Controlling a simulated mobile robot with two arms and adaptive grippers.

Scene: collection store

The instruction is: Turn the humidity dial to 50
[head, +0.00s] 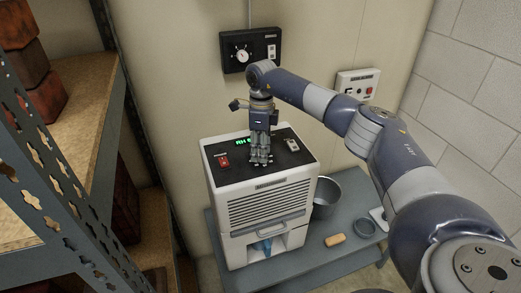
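The white dehumidifier-like unit (268,207) stands on a grey bench. Its black top panel (222,178) carries a red switch (223,161), a small light-coloured control (292,145) and a green display (240,141) reading "RH"; its number is hidden. My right gripper (261,162) points down over the middle of this panel, its fingertips at or just above the surface. It covers whatever lies beneath, so I cannot see a dial there or whether the fingers touch or hold one. A black wall box (262,38) behind has a round white dial (242,56). My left gripper is not in view.
A wall box (357,84) with a red button is behind my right arm. The grey bench (300,268) holds a bucket (326,197), a tan block (335,240) and a grey ring-like item (364,229). A metal shelf (90,100) with reddish-brown boxes (32,80) stands at left.

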